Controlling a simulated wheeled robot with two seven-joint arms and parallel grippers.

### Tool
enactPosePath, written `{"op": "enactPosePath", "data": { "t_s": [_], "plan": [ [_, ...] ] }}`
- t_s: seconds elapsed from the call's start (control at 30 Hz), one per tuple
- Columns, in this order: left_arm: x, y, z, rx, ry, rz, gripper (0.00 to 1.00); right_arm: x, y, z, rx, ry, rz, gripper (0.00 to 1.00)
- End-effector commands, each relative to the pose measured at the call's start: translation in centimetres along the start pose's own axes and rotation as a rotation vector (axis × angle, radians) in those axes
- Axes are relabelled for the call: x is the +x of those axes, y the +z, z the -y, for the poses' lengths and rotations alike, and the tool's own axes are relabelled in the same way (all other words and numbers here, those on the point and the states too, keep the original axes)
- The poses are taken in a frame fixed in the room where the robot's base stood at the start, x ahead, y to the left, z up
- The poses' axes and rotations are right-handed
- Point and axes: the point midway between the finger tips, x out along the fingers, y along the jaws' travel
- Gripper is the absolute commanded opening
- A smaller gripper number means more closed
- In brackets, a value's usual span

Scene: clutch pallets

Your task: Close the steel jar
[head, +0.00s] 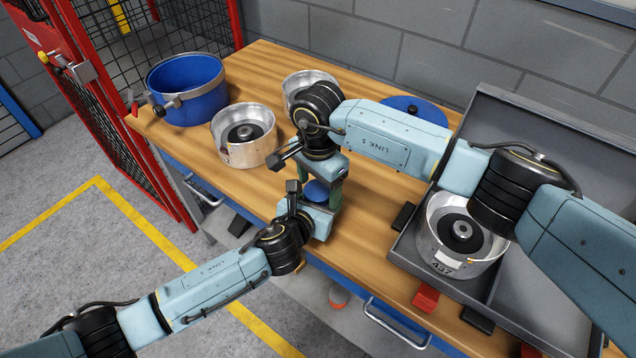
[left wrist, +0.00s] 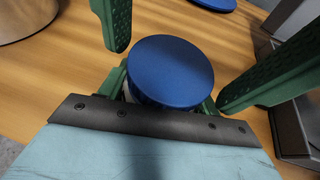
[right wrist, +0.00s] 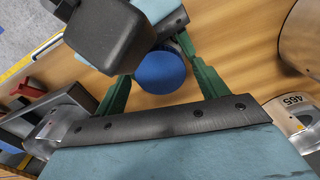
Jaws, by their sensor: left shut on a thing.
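The steel jar shows mainly as its round blue lid (head: 317,190), seen between my two grippers over the bench. In the left wrist view the blue lid (left wrist: 170,72) sits on top, with a small pale strip of the jar's body (left wrist: 129,93) below its edge. My left gripper (left wrist: 163,95) is shut on the jar body from the side. My right gripper (head: 319,198) points down from above, its green fingers open on either side of the lid with gaps. The lid also shows in the right wrist view (right wrist: 160,70). Whether it is tight is hidden.
A blue drum (head: 187,92) with a clamp band and a metal housing (head: 243,137) stand at left. Another housing (head: 302,80) and a blue disc (head: 413,108) lie behind my right arm.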

Motion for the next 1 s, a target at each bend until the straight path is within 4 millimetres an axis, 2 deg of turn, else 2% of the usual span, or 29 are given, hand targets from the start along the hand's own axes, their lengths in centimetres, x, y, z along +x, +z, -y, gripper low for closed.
{"op": "enactPosePath", "data": {
  "t_s": [0.33,0.7,0.93,1.0],
  "plan": [
    [0.0,-0.1,0.0,0.0,0.0,-0.002,0.0,-0.3,0.0,0.0,-0.002,-0.001,0.001,0.75],
    [0.0,-0.1,0.0,0.0,0.0,-0.002,0.0,-4.4,0.0,0.0,-0.003,-0.002,0.0,0.75],
    [0.0,-0.1,0.0,0.0,0.0,-0.002,0.0,-4.5,0.0,0.0,-0.002,0.0,0.001,0.75],
    [0.0,-0.1,0.0,0.0,0.0,-0.002,0.0,-4.5,0.0,0.0,-0.005,0.0,0.001,0.72]
  ]
}}
